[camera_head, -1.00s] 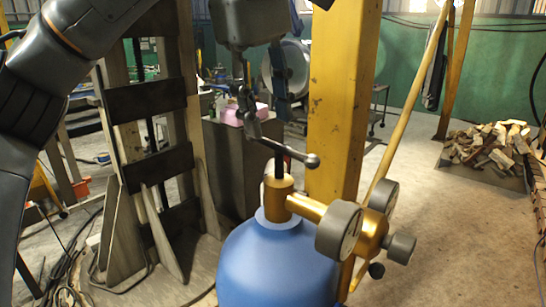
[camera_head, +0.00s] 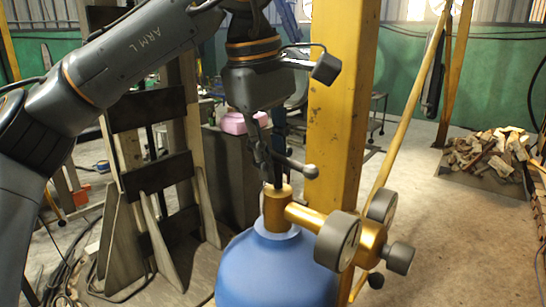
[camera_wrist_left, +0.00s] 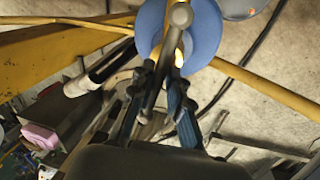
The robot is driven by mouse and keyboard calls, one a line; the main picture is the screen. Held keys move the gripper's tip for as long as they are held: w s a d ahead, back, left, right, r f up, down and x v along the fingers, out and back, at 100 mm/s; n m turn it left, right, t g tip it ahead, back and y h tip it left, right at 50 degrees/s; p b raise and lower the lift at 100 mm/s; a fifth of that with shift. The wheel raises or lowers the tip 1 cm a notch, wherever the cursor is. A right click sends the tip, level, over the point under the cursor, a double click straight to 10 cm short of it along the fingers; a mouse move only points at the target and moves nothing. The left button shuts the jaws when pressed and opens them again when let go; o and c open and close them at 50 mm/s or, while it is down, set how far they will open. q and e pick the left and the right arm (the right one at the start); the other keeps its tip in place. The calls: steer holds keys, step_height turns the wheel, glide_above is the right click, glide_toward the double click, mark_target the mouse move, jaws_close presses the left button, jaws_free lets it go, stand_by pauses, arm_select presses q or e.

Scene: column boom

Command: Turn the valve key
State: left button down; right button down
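The valve key (camera_head: 297,168) is a dark bar with a ball end, set on a thin upright stem. The stem enters the brass valve (camera_head: 277,208) on top of a blue gas cylinder (camera_head: 280,272). My left gripper (camera_head: 268,176) points down at the key's bar, just left of the stem. In the left wrist view, the bar (camera_wrist_left: 166,58) runs between the two fingers (camera_wrist_left: 163,66), its ball end beyond the tips. The fingers are close beside the bar; whether they press on it cannot be told. My right gripper is not in view.
A yellow post (camera_head: 342,110) stands just behind the valve. Round gauges (camera_head: 338,240) stick out to the valve's right. A wooden frame (camera_head: 150,165) stands at the left. Firewood (camera_head: 488,150) lies at the far right, with open floor before it.

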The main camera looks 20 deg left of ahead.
arm_select(q)
steer(key=shift+n, duration=0.9)
steer(key=c, duration=1.3)
jaws_free()
steer(key=r, duration=0.4)
steer(key=s+r, duration=0.1)
steer(key=r, duration=0.2)
steer(key=s+r, duration=0.1)
steer(key=r, duration=0.3)
steer(key=shift+s+a+r, duration=0.15)
steer(key=shift+a+r, duration=0.2)
steer(key=shift+a, duration=0.05)
